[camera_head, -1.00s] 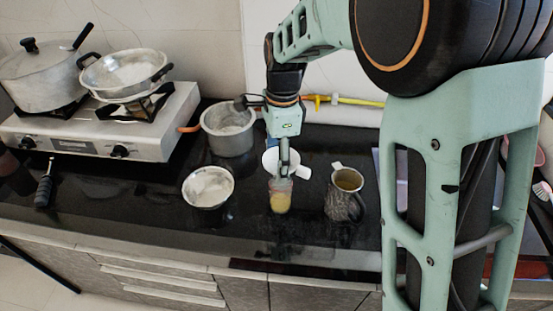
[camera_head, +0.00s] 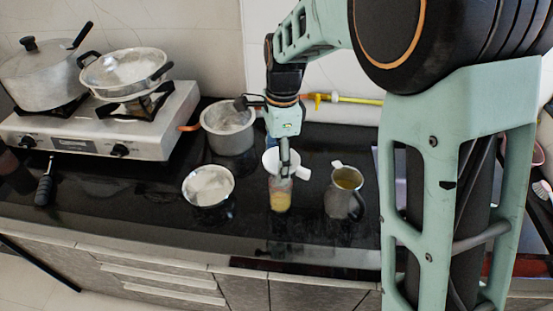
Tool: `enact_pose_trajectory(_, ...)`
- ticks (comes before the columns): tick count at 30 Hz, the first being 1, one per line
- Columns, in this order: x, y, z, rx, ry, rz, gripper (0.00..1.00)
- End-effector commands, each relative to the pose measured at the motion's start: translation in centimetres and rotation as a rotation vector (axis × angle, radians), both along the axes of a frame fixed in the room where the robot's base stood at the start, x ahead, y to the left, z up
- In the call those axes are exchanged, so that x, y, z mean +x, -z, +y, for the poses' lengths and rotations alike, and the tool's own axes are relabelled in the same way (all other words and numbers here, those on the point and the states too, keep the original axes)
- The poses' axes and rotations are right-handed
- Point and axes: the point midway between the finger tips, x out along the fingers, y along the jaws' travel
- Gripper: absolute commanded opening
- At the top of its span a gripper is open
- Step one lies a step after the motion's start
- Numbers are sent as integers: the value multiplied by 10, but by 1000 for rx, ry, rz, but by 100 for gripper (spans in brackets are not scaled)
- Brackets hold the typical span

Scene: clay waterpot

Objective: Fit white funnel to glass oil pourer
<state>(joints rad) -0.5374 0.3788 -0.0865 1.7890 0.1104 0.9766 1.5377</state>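The white funnel (camera_head: 270,160) shows in the head view right at my gripper (camera_head: 285,168), with its wide mouth up and a white tab sticking out to the right. My gripper points down in front of the funnel and hides part of it. The glass oil pourer (camera_head: 280,197) stands upright on the black counter just below, with yellow oil in its lower part. Whether the funnel's spout is inside the pourer's neck is hidden. The fingers are too small to tell whether they are shut on the funnel.
A metal jug (camera_head: 345,194) stands close to the right of the pourer. A steel bowl (camera_head: 208,187) stands to the left and a deep pot (camera_head: 229,130) behind it. The stove (camera_head: 105,135) with cookware is at far left. The counter's front strip is clear.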

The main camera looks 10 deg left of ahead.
Motion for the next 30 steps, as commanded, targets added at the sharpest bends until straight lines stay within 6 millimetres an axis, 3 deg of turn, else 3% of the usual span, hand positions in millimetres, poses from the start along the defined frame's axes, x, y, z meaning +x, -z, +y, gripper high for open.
enact_pose_trajectory(3, 0, 0, 0, 0, 0, 0, 83)
enact_pose_trajectory(14, 0, -5, 0, 0, 0, -1, 83)
enact_pose_trajectory(30, 3, -104, -6, 1, 0, -2, 83)
